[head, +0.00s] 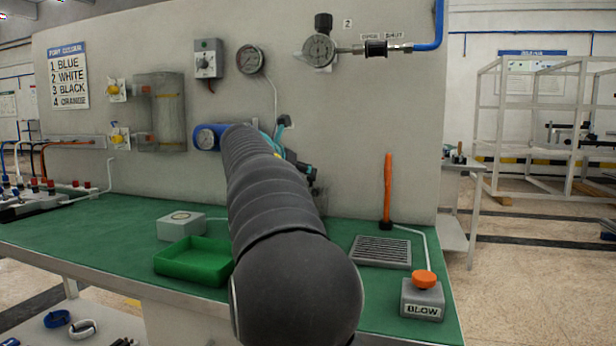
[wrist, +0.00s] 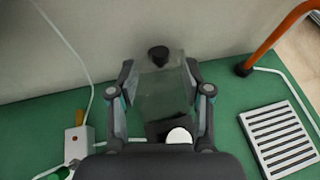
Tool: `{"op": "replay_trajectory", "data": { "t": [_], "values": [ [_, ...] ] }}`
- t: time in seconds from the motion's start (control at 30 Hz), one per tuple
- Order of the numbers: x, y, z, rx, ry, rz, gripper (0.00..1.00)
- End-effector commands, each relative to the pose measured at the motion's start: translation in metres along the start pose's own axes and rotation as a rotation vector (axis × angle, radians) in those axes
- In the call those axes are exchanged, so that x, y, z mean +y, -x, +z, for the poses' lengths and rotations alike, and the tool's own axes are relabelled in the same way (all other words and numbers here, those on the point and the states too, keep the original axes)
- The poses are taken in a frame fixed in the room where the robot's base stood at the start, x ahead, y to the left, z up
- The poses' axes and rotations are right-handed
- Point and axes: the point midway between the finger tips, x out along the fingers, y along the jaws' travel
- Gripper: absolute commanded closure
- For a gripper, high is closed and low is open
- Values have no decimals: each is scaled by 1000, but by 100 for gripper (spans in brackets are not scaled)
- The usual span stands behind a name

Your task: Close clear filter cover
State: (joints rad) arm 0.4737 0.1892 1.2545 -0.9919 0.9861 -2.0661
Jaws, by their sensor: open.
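In the wrist view, a clear, slightly grey cover (wrist: 160,92) with a black knob (wrist: 158,55) at its far end shows in front of the wall. My gripper (wrist: 160,68) is open, with one finger on each side of this cover. I cannot tell whether the fingers touch it. A dark block and a white round part (wrist: 179,136) show below it, partly hidden by my gripper body. In the head view, my arm hides this cover, and only bits of my gripper (head: 298,165) show. A see-through box (head: 166,110) also hangs on the wall at the left.
The green bench holds a green tray (head: 193,260), a grey box (head: 181,225), a grate (head: 381,251), an upright orange tube (head: 388,190) and a BLOW button (head: 424,280).

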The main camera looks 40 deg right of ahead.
Motion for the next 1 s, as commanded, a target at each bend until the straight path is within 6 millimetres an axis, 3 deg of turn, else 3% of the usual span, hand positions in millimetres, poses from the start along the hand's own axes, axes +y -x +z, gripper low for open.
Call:
{"op": "replay_trajectory", "data": {
  "t": [0.1,0.3,0.67,0.7,0.9,1.0],
  "values": [
    [-1,-20,0,1,1,-2,51],
    [0,-40,0,0,1,0,51],
    [0,-45,0,0,1,0,51],
    [0,-45,0,0,1,0,53],
    [0,-45,0,0,1,0,100],
    [0,-45,0,0,1,0,100]
  ]
}}
